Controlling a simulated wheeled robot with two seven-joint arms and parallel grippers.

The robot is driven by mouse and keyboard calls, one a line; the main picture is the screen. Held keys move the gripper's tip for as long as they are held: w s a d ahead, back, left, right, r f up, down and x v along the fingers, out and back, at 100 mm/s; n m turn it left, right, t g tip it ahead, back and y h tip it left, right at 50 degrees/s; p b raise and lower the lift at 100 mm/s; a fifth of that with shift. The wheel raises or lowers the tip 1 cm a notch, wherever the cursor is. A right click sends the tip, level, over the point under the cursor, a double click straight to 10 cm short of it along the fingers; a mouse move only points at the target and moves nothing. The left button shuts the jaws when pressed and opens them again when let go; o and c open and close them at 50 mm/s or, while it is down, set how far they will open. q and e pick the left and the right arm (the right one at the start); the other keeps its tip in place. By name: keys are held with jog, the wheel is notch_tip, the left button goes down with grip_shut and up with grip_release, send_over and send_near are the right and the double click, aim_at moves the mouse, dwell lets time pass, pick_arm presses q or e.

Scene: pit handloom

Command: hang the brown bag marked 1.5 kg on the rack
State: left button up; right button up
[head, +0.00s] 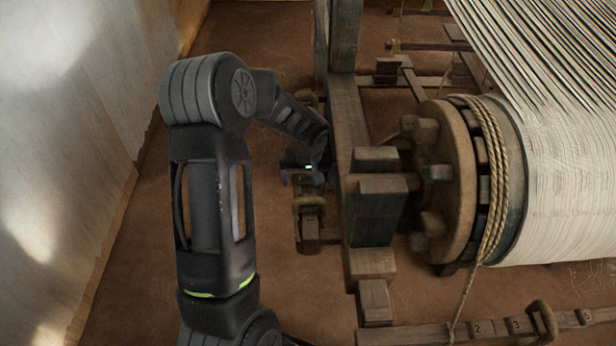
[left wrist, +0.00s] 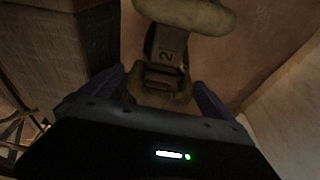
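I cannot make out a bag marked 1.5 kg in either view. My left gripper (head: 306,178) is low beside the loom's upright frame in the head view, partly hidden by my arm and shadow. In the left wrist view its two fingers (left wrist: 160,98) are spread apart on either side of a tan rounded piece (left wrist: 160,90). I cannot tell whether they touch it. Just beyond it is a dark wooden bar marked 2 (left wrist: 166,55), with a thick tan roll (left wrist: 185,12) across its far end. My right gripper is not in view.
The loom's wooden post (head: 350,120) stands close to the right of my left gripper. A large cloth roller (head: 450,180) with ropes is further right. A numbered bar (head: 490,327) with a tan loop (head: 543,322) lies at the bottom right. A pale wall (head: 70,130) is at left.

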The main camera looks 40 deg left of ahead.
pick_arm(q)
jog(key=shift+s+f, duration=0.15)
jog(key=v, duration=0.8)
jog(key=shift+p, duration=0.3)
